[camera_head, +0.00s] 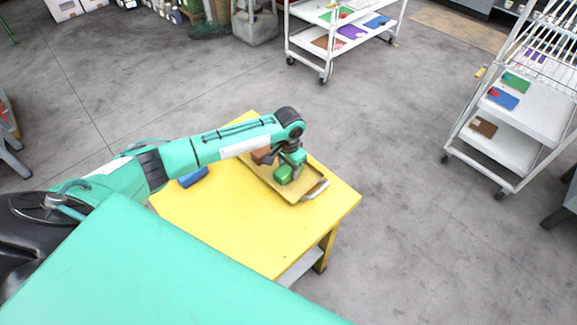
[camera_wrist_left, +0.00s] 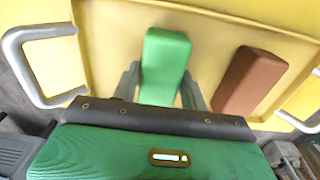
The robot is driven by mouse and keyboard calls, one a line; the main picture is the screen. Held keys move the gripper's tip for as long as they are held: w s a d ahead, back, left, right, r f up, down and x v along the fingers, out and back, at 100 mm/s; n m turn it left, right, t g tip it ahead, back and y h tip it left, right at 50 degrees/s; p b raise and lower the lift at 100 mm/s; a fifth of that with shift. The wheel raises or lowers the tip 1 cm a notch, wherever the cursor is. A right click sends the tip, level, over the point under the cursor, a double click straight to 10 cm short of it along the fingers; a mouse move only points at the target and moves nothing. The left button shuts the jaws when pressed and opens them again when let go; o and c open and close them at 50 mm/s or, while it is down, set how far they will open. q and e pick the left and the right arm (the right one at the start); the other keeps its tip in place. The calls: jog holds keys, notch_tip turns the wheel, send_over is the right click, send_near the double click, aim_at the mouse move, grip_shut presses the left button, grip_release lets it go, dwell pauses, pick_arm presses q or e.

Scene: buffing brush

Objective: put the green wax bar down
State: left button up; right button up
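The green wax bar (camera_head: 283,173) is at the tray (camera_head: 258,180) on the yellow table, under my left gripper (camera_head: 291,163). In the left wrist view the green bar (camera_wrist_left: 164,62) lies between the two fingers of my left gripper (camera_wrist_left: 162,82), which look closed against its sides. I cannot tell whether the bar's underside touches the tray floor. A brown bar (camera_wrist_left: 250,80) lies in the tray to the right of the green one; it also shows partly behind my wrist in the head view (camera_head: 262,155). My right gripper is not in view.
The yellow table (camera_head: 230,225) has clear room in front of the tray. A blue bar (camera_head: 193,177) lies at its left edge. The tray has a raised metal handle (camera_wrist_left: 28,65). White shelf carts (camera_head: 345,30) stand farther off, one on the right (camera_head: 520,140).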

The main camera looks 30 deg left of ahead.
aim_at(289, 167)
pick_arm(q)
jog(key=o, duration=0.3)
notch_tip(289, 167, up, 12)
jog(key=shift+r, duration=0.2)
dwell(0.3)
dwell(0.4)
jog(key=shift+d+f, duration=0.1)
